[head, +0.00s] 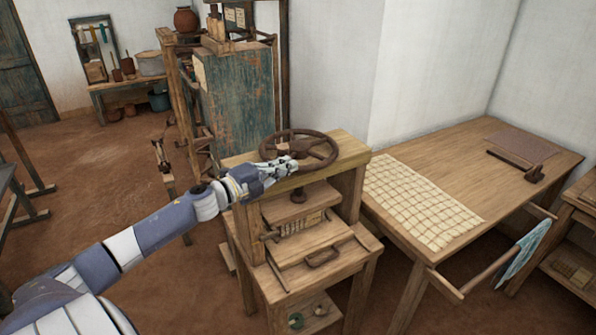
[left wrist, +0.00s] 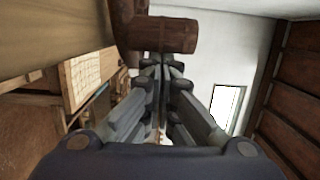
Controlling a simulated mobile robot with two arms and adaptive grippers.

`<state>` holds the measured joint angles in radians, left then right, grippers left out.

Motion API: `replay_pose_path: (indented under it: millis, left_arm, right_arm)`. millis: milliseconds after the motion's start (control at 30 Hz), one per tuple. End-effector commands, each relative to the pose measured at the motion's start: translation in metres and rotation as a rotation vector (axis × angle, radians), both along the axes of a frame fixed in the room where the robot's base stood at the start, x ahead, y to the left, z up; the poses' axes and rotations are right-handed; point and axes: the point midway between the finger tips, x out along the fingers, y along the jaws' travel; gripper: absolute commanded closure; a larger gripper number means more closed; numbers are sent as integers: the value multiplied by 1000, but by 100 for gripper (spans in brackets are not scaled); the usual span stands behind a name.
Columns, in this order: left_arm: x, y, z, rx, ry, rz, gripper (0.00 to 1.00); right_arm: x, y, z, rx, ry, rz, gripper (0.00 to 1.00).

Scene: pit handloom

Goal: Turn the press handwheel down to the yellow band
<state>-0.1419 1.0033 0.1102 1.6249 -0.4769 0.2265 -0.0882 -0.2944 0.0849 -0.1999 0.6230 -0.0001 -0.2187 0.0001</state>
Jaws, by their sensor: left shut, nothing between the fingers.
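The brown press handwheel (head: 303,147) lies flat on top of the wooden press (head: 350,153). My left gripper (head: 292,164) is at the near side of the wheel, with its fingers shut and empty. In the left wrist view the shut fingertips (left wrist: 163,60) are just below a brown cylindrical part (left wrist: 160,36), which looks like part of the wheel. I cannot tell whether they touch it. The press plate (head: 298,205) hangs under the top beam. I cannot make out a yellow band. My right gripper is not in view.
A wooden table (head: 465,175) with a gridded sheet (head: 418,200) stands right of the press. A blue cloth (head: 525,252) hangs on a rail at its front. A worn green cabinet (head: 238,105) stands behind the press. The floor at left is mostly open.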

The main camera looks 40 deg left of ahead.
Motion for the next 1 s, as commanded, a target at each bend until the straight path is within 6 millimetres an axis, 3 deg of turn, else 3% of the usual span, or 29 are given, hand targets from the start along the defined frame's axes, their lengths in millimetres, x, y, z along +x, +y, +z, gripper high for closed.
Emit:
replay_pose_path:
  millis: [100, 400, 1000]
  left_arm:
    - [-5, 14, -1, 2, 2, 6, 100]
    - [-10, 31, 0, 1, 0, 4, 100]
    - [-11, 35, 0, 1, 0, 2, 100]
  right_arm:
    - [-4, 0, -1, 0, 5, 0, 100]
    - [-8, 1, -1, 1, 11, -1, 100]
    - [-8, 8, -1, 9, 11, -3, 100]
